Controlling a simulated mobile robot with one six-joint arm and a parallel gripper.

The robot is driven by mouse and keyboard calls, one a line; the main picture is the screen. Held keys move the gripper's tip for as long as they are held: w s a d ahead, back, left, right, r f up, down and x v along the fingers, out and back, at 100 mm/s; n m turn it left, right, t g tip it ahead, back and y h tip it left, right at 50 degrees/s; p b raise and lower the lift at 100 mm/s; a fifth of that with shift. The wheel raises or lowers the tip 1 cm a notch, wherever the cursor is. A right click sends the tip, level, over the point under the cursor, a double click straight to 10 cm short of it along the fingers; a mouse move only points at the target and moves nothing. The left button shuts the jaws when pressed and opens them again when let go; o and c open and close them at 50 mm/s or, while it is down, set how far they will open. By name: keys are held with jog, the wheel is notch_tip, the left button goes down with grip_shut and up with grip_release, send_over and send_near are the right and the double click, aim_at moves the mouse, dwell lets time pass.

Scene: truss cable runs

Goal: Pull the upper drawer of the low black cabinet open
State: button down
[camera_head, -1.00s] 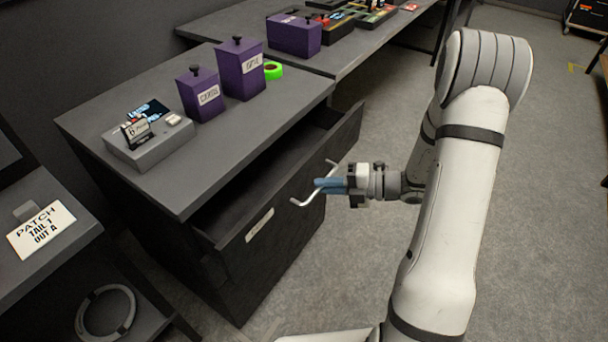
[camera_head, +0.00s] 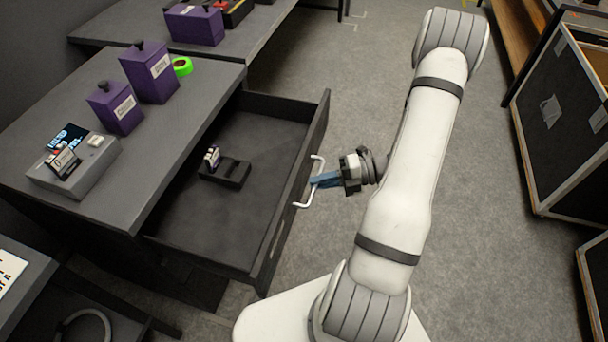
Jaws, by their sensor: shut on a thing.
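The low black cabinet (camera_head: 185,205) stands at the left with a dark grey top. Its upper drawer (camera_head: 262,130) is pulled well out, and its floor shows. A small black holder (camera_head: 228,175) with a small labelled item (camera_head: 212,157) in it sits inside the drawer. The drawer front carries a pale bar handle (camera_head: 314,186). My gripper (camera_head: 318,181) has its blue fingers shut on the handle, coming from the right. The handle's part between the fingers is hidden.
A black case (camera_head: 565,115) stands at the right. Grey floor (camera_head: 400,60) lies clear between the case and cabinet.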

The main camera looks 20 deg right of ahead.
jog(key=shift+s+d, duration=0.55)
jog(key=shift+d, duration=0.25)
jog(key=c, duration=1.5)
grip_release()
jog(key=p+v, duration=0.1)
jog(key=v, duration=0.6)
jog(key=shift+s+d+r, duration=0.1)
jog(key=shift+d, duration=0.25)
